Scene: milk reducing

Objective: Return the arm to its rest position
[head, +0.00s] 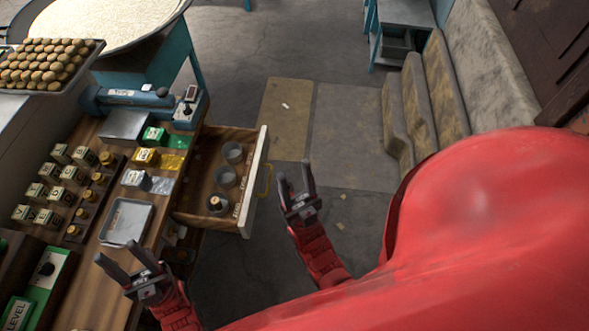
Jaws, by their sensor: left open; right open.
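My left gripper (129,268) is open and empty, over the front edge of the wooden workbench (85,287), near a small grey tray (127,222). My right gripper (293,188) is open and empty, over the floor just right of an open drawer (188,218). Both grippers point away from me, their fingers apart. The drawer holds several small round cups (224,176), one with a dark knob-like item in it.
A tray of round brown items (47,66) is at the upper left. The floor (270,60) beyond is mostly clear.

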